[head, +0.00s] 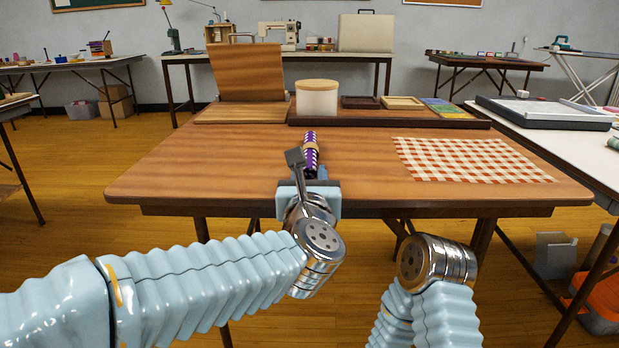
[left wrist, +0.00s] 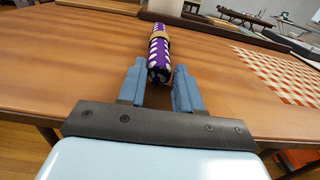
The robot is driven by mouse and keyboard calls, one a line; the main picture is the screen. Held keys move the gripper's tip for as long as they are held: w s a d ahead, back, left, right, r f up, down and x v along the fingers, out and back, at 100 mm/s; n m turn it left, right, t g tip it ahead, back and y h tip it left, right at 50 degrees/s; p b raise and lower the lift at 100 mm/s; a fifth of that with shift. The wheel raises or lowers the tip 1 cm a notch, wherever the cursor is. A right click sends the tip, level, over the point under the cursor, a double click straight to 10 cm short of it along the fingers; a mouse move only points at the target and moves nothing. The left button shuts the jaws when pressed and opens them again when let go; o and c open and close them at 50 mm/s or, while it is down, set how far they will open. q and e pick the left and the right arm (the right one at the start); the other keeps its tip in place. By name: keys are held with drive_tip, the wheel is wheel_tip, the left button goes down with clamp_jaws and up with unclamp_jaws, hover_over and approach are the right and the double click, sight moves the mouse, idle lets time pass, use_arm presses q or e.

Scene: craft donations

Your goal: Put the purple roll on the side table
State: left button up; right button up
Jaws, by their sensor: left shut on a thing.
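The purple roll (head: 311,150) has a white pattern and a tan band around its middle. It is over the near part of the wooden table (head: 230,165). It also shows in the left wrist view (left wrist: 159,55), pointing away from me. My left gripper (head: 311,178) is shut on the near end of the roll, with a blue finger on each side (left wrist: 159,88). I cannot tell whether the roll touches the tabletop. My right arm shows at the lower right, but its gripper is not in view. A white-topped table (head: 560,139) stands at the right side.
A red-and-white checked cloth (head: 470,160) lies on the wooden table's right. Behind are a dark tray (head: 390,118) with a lidded jar (head: 317,100) and flat items, and an upright wooden board (head: 247,73). A black-edged tray (head: 545,112) lies on the white-topped table.

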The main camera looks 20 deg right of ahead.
use_arm(q)
drive_tip(key=o, duration=1)
drive_tip(key=v, duration=1.2)
drive_tip(key=w+a+f+m+g+y, duration=0.1)
drive_tip(key=w+a+f+m+g, duration=0.25)
drive_tip(key=f, duration=0.65)
drive_tip(key=w+a+f+m, duration=0.3)
drive_tip(key=w+f+m, duration=0.3)
drive_tip(key=f, duration=0.4)
drive_tip(key=w+a+f+m+g+y, duration=0.1)
drive_tip(key=w+a+f+m+g, duration=0.15)
drive_tip(key=f+m, duration=0.55)
drive_tip(key=s+a+f+m+g, duration=0.2)
drive_tip(key=a+f+m, duration=0.15)
drive_tip(key=f, duration=0.55)
drive_tip(key=s+a+f+m+g, duration=0.25)
drive_tip(key=a+f, duration=0.25)
drive_tip(key=f, duration=0.4)
drive_tip(key=s+a+f+m+g, duration=0.2)
drive_tip(key=s+f, duration=0.2)
drive_tip(key=s, duration=0.1)
drive_tip(key=s+a+f+m+g, duration=0.2)
drive_tip(key=s+f+m, duration=0.1)
drive_tip(key=s, duration=0.3)
drive_tip(key=s+a+f+m+g+h, duration=0.1)
drive_tip(key=s+a+f+m+g, duration=0.1)
drive_tip(key=s+f, duration=0.3)
drive_tip(key=shift+s+a+f, duration=0.2)
drive_tip(key=shift+f, duration=0.3)
